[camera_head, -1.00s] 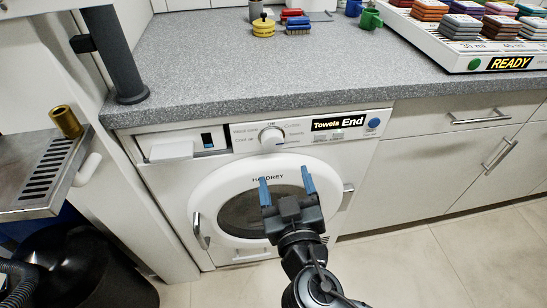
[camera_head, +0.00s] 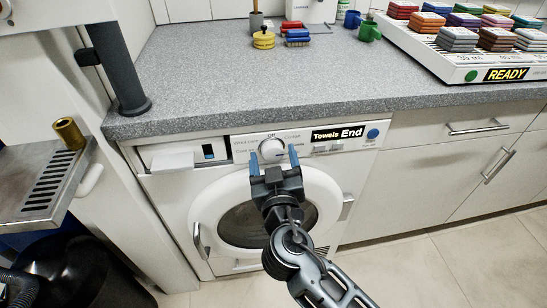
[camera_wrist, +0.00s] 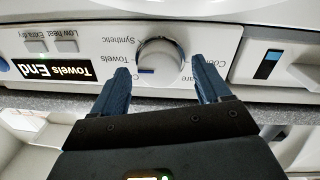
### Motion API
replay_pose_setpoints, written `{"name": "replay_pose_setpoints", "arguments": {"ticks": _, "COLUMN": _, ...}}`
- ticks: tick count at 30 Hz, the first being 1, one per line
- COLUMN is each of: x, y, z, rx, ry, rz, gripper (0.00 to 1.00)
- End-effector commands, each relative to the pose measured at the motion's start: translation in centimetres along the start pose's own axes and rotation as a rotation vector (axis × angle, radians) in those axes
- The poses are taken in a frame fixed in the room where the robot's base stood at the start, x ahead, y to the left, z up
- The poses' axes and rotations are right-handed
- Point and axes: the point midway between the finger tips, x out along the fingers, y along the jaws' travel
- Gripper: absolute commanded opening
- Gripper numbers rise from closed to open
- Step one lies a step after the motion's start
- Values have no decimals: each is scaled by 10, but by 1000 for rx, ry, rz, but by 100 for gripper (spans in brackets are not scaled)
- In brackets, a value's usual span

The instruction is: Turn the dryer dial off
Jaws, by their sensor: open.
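The dryer dial (camera_head: 271,149) is a round white knob on the dryer's front panel. It also shows in the wrist view (camera_wrist: 160,54), upside down, with a short blue mark towards its lower left. I cannot tell exactly which label the mark points to. "Off" is printed above the dial in the head view. The dryer display (camera_head: 338,134) reads "Towels End". My gripper (camera_head: 273,157) is open, its two blue fingers in front of the panel and on either side of the dial in the picture. Contact with the dial is not clear.
The grey worktop (camera_head: 220,90) overhangs just above the panel. The round dryer door (camera_head: 317,195) is below. A half-open drawer (camera_head: 172,161) sticks out left of the dial. A blue button (camera_head: 373,133) is right of the display. A metal drip tray (camera_head: 45,180) stands at far left.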

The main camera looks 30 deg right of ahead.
Motion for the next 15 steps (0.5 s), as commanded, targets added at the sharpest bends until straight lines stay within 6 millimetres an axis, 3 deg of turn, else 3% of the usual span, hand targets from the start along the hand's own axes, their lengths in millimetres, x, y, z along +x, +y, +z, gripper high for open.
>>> {"name": "replay_pose_setpoints", "arguments": {"ticks": 4, "x": 0, "y": 0, "z": 0, "rx": 0, "ry": 0, "rz": 0, "gripper": 75}}
{"name": "replay_pose_setpoints", "arguments": {"ticks": 15, "x": 0, "y": 0, "z": 0, "rx": 0, "ry": 0, "rz": 0, "gripper": 40}}
